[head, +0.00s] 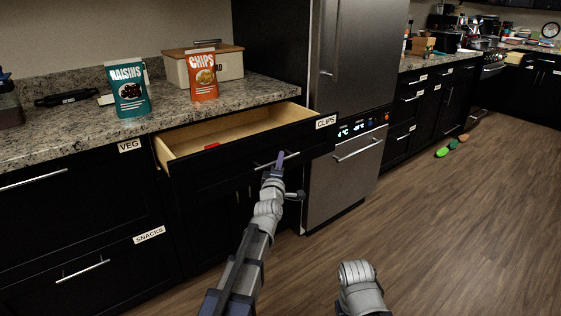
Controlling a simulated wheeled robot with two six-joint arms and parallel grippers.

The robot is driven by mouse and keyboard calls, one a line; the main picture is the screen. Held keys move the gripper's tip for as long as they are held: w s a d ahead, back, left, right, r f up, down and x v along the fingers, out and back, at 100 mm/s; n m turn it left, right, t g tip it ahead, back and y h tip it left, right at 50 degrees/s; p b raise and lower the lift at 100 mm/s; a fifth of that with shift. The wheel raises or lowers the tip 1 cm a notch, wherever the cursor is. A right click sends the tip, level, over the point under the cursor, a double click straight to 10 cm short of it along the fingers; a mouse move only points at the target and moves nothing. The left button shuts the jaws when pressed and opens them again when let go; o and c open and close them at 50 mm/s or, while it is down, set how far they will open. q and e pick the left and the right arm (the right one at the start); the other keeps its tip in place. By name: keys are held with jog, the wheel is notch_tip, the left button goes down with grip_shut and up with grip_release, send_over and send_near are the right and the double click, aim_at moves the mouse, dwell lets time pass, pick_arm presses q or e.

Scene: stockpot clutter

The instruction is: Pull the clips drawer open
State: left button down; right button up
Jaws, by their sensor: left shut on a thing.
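The clips drawer (230,165) is black-fronted with a "CLIPS" label (326,122) at its right end. It stands open below the counter, and its pale wooden inside shows. A small red thing (212,146) lies inside near the front; the rest of what I see of the drawer floor looks bare. My left gripper (277,163) is shut on the drawer's bar handle (290,159), near the middle of the front.
A raisins bag (128,90), a chips bag (203,75) and a bread box (229,66) stand on the counter. The steel fridge (345,175) stands right of the drawer. Green and brown things (442,152) lie on the floor farther right. The floor nearby is clear.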

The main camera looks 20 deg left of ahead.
pick_arm(q)
jog(key=c, duration=0.9)
grip_release()
jog(key=s, duration=0.5)
jog(key=s+f+b, duration=0.1)
jog(key=s, duration=0.1)
jog(key=shift+s+d, duration=0.35)
jog(key=shift+d, duration=0.05)
